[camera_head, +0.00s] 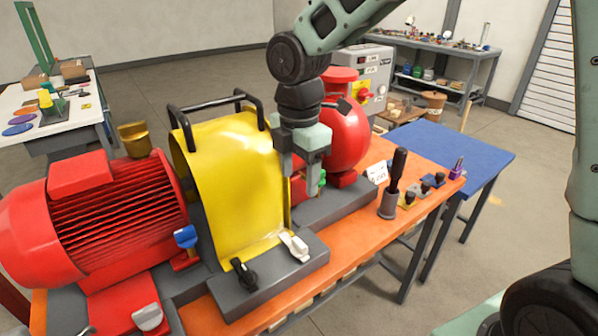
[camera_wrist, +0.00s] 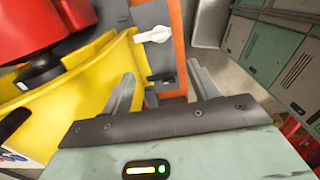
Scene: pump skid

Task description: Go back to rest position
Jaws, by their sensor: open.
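My gripper (camera_head: 305,168) hangs from my arm over the pump skid, just right of the yellow guard (camera_head: 235,175) and in front of the red pump (camera_head: 345,135). In the wrist view my gripper (camera_wrist: 160,85) has its two fingers spread apart with nothing held between them. The yellow guard (camera_wrist: 95,90) lies close by the left finger in that view. A white latch handle (camera_wrist: 153,35) and a black one (camera_wrist: 160,78) show beyond the fingers. In the head view the white handle (camera_head: 295,246) and the black handle (camera_head: 244,272) sit on the grey base.
A red motor (camera_head: 110,215) stands left of the guard, which carries a black bar handle (camera_head: 215,108). An orange bench (camera_head: 415,205) holds a black-handled tool (camera_head: 396,175) and several small knobs.

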